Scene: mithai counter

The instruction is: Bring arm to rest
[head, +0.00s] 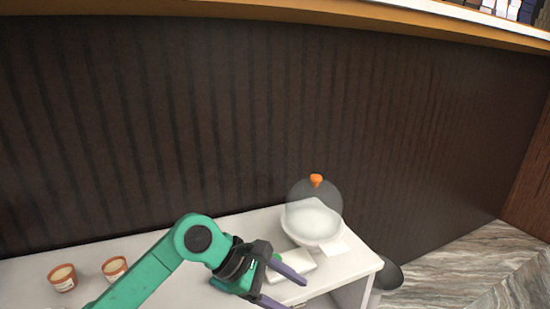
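My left arm, green with dark joints, comes in from the lower left. My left gripper (291,294) is over the right part of the white counter (345,270). Its two grey-purple fingers are spread apart, and I see nothing between them. The lower finger runs down to the bottom edge of the picture. My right gripper is not in view.
A clear dome with an orange knob (316,180) covers a white bowl (312,233) just beyond the gripper. A flat white item (298,267) lies partly behind the gripper. Two orange cups (63,278) (115,268) stand at left. A dark bin (388,275) stands beyond the counter's right end.

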